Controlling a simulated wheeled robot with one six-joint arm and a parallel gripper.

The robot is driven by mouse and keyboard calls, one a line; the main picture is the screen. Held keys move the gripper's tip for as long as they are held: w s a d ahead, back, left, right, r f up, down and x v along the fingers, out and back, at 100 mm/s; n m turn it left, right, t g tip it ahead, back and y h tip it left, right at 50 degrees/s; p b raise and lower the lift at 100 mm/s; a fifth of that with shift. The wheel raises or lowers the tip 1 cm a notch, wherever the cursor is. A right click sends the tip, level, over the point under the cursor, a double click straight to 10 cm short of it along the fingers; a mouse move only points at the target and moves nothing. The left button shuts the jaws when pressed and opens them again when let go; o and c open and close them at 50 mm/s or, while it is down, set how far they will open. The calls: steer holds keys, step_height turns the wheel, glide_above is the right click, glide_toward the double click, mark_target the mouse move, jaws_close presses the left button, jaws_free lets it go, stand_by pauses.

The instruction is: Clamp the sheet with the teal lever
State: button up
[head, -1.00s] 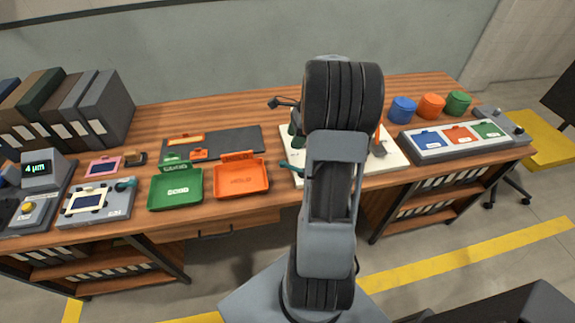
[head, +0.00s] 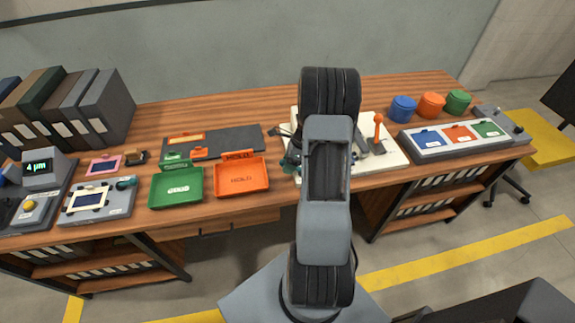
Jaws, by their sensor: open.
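A white base plate (head: 394,154) on the bench carries a mechanism that my arm mostly covers. A teal part (head: 289,163) shows at its left edge; I cannot tell if it is a lever. An orange-knobbed lever (head: 378,131) stands upright on its right. My arm rises in the middle and hides my gripper. A small dark part (head: 284,132) juts out left of the arm, unclear.
A green tray (head: 176,203) and an orange tray (head: 241,193) stand between fixture and plate. A dark mat (head: 236,140) lies behind them. Blue, orange and green pots (head: 431,105) stand behind a panel with three coloured pads (head: 424,154). Binders (head: 105,108) fill the back left.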

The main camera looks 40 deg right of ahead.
steer(key=shift+w+a+f, duration=0.1)
steer(key=shift+a+f, duration=0.15)
steer(key=shift+f, duration=0.3)
jaws_close()
